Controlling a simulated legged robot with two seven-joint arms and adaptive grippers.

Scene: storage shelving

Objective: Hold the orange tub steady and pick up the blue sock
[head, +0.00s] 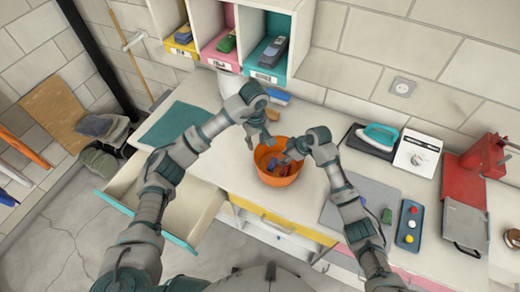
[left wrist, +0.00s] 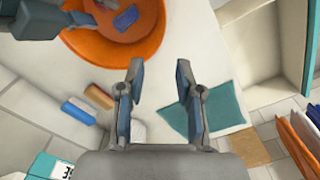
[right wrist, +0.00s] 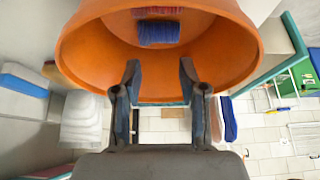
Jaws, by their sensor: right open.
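The orange tub (head: 293,180) stands on the white counter in the head view. It also shows in the left wrist view (left wrist: 150,45) and right wrist view (right wrist: 85,50). A blue sock (right wrist: 158,33) lies inside it, with a reddish item (right wrist: 158,10) beside it. The sock also shows in the left wrist view (left wrist: 125,18). My right gripper (right wrist: 160,72) is open and empty at the tub's rim, its fingers pointing toward the inside. My left gripper (left wrist: 160,68) is open and empty, behind and left of the tub in the head view, apart from it.
A blue-and-white block (left wrist: 78,112) and a tan block (left wrist: 98,97) lie on the counter behind the tub. A teal mat (head: 175,124) lies to the left, above an open drawer (head: 185,215). Cubbies (head: 300,30) stand at the back. A grey board (head: 375,195) lies right of the tub.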

